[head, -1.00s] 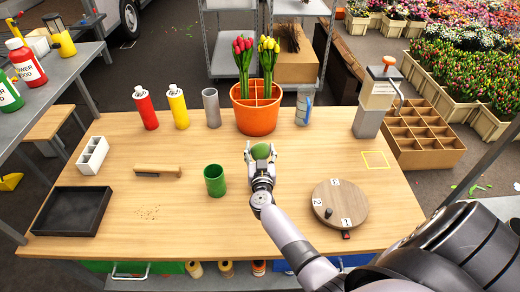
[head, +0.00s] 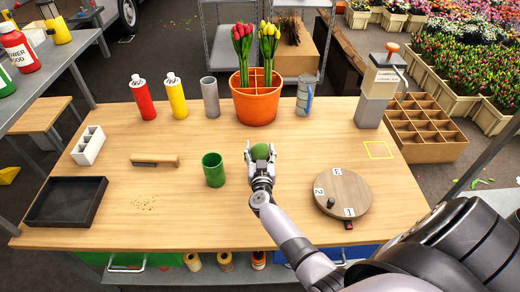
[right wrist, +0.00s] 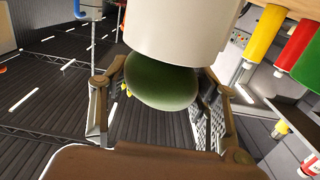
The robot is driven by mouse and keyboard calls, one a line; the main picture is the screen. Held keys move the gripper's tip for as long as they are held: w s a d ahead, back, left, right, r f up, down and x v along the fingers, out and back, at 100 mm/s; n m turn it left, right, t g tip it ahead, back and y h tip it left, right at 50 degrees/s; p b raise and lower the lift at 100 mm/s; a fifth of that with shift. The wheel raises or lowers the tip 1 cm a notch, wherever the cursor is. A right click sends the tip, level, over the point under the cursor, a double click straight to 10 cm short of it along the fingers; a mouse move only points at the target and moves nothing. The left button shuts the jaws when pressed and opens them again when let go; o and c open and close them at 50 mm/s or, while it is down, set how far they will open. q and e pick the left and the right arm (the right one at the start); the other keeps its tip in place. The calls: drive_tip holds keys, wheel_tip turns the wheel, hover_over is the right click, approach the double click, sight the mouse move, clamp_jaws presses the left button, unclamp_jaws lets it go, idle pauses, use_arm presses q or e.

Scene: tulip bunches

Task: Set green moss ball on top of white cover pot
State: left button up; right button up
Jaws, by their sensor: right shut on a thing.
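The green moss ball (head: 261,152) is between the fingers of my right gripper (head: 262,157), which is shut on it over the middle of the table. In the right wrist view, which looks upside down, the ball (right wrist: 160,85) sits between the two fingers, right at the open end of the white cover pot (right wrist: 180,30). The pot's rim overlaps part of the ball, and I cannot tell whether they touch. In the head view the pot is hidden behind the ball and gripper. My left gripper is not in view.
A green cup (head: 213,170) stands just left of the gripper. An orange pot (head: 256,108) with tulips is behind it, beside a grey cylinder (head: 210,97) and bottles. A round wooden turntable (head: 345,188) is at right.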

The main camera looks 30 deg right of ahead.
drive_tip(key=shift+f, duration=0.15)
drive_tip(key=o, duration=1.2)
drive_tip(key=v, duration=1.2)
